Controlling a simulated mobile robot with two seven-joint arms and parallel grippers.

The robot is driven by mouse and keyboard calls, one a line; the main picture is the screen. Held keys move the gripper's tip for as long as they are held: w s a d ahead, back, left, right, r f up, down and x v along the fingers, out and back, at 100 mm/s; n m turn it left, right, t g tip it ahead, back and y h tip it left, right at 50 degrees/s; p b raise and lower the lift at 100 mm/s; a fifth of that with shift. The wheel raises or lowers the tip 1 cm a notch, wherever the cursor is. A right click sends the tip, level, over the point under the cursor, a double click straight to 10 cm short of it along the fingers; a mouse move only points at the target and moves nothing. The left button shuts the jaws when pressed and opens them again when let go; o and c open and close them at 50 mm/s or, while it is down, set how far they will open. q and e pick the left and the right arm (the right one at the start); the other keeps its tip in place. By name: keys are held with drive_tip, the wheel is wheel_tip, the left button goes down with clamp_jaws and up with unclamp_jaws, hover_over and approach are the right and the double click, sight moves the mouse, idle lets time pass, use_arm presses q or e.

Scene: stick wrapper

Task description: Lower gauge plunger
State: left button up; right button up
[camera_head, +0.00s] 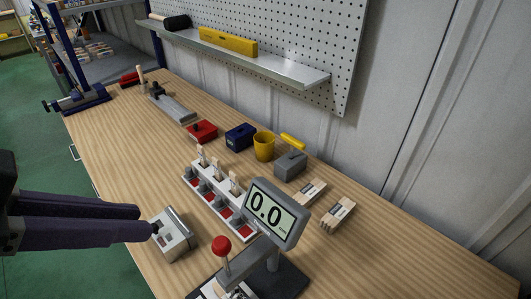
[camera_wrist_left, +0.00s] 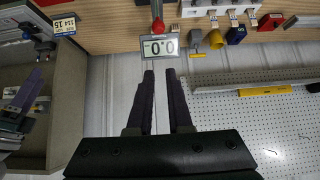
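The gauge has a grey-framed display (camera_head: 267,208) reading 0.0 and a dark base (camera_head: 285,282) at the table's front. Its plunger has a round red knob (camera_head: 221,245) on a thin stem, left of the display. In the left wrist view the display (camera_wrist_left: 160,47) appears upside down, with the red plunger (camera_wrist_left: 157,26) beside it. My left gripper (camera_head: 146,221) is open and empty, left of the red knob and apart from it. In the left wrist view its fingertips (camera_wrist_left: 160,74) point toward the display with a gap between them.
A silver box (camera_head: 175,237) stands by my left fingertips. Behind it is a white rack (camera_head: 217,199) with wooden sticks and red pads. A grey box (camera_head: 290,166), yellow cup (camera_head: 264,146), blue box (camera_head: 240,137) and red box (camera_head: 201,131) stand farther back. The table's right side is clear.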

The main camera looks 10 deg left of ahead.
use_arm(q)
drive_tip(key=shift+w+d+f, duration=0.2)
drive_tip(key=shift+w+f, duration=0.1)
drive_tip(key=shift+w, duration=0.1)
drive_tip(key=shift+c, duration=0.7)
drive_tip(key=shift+w+d, duration=0.1)
drive_tip(key=shift+w, duration=0.1)
clamp_jaws()
drive_tip(key=p, duration=0.1)
hover_over(219, 243)
drive_tip(key=s, duration=0.1)
wheel_tip(219, 243, down, 7)
drive_tip(key=shift+s+a+f, duration=0.1)
drive_tip(key=shift+a+f, duration=0.15)
drive_tip(key=shift+f, duration=0.7)
drive_tip(key=shift+s+a+f, duration=0.1)
drive_tip(key=shift+a+f, duration=0.15)
drive_tip(key=shift+f, duration=0.65)
use_arm(e)
drive_tip(key=shift+r, duration=0.25)
use_arm(q)
drive_tip(key=shift+f, duration=0.1)
drive_tip(key=shift+f+b, duration=0.35)
drive_tip(key=shift+f, duration=0.35)
drive_tip(key=shift+r, duration=0.1)
use_arm(e)
drive_tip(key=shift+f, duration=0.4)
